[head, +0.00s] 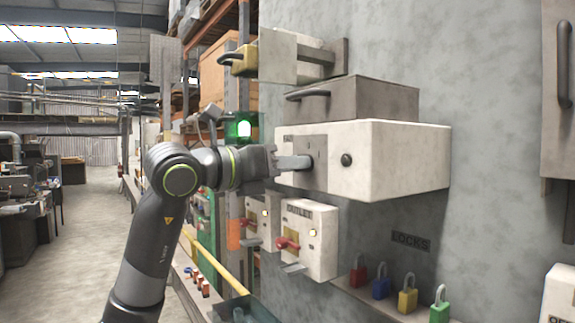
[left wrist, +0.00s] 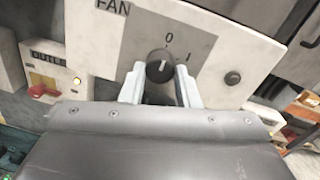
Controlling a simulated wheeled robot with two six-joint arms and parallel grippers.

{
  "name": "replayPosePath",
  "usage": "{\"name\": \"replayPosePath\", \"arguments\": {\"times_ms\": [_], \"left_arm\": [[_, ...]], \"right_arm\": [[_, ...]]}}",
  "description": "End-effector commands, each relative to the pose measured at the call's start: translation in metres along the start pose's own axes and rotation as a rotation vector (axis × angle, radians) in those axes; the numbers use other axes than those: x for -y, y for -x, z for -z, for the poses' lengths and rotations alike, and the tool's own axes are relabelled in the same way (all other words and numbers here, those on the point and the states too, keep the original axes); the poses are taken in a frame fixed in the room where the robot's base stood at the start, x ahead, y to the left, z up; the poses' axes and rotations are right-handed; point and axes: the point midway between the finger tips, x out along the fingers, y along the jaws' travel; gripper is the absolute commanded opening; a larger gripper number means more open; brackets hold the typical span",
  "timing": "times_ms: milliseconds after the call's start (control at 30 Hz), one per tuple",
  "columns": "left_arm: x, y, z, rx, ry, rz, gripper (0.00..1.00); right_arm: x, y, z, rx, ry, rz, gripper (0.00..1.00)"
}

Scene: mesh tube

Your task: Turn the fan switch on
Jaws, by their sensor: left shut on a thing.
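The fan box (head: 400,155) is a white box on the grey wall, with a grey switch plate on its front. In the left wrist view its front bears the label FAN (left wrist: 113,6). The fan switch (left wrist: 160,66) is a round black knob with a white mark that points up, roughly towards the 0; the 1 is to the right. My left gripper (head: 296,163) reaches the plate from the left. Its two pale fingers (left wrist: 159,82) are shut on the knob, one on each side. In the head view the fingers hide the knob. My right gripper is not in view.
A small black button (head: 346,160) sits right of the switch. The OUTLET box (head: 312,240) with a red handle is below. A grey box (head: 350,98) with a black handle is above. Coloured padlocks (head: 408,299) stand on a ledge at lower right.

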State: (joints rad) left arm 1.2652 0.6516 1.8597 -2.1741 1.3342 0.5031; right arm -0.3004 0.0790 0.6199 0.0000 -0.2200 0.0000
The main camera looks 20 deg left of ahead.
Motion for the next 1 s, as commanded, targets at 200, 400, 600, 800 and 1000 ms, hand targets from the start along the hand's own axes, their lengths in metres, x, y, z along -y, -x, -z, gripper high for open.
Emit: {"name": "replayPosePath", "arguments": {"times_ms": [200,400,600,800,1000], "left_arm": [[0.000,0.000,0.000,0.001,-0.012,-0.001,0.06],[-0.001,0.000,0.001,0.004,-0.078,0.000,0.06],[-0.001,0.000,0.002,0.012,-0.217,0.001,0.06],[-0.001,0.000,0.002,0.021,-0.403,0.003,0.06],[-0.001,0.000,0.002,0.031,-0.592,0.005,0.06]], "right_arm": [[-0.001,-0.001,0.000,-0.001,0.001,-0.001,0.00],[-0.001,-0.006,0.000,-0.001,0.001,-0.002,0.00],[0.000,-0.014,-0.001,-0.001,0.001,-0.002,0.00],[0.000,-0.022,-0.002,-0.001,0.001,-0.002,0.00],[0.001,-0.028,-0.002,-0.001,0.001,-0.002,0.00]]}}
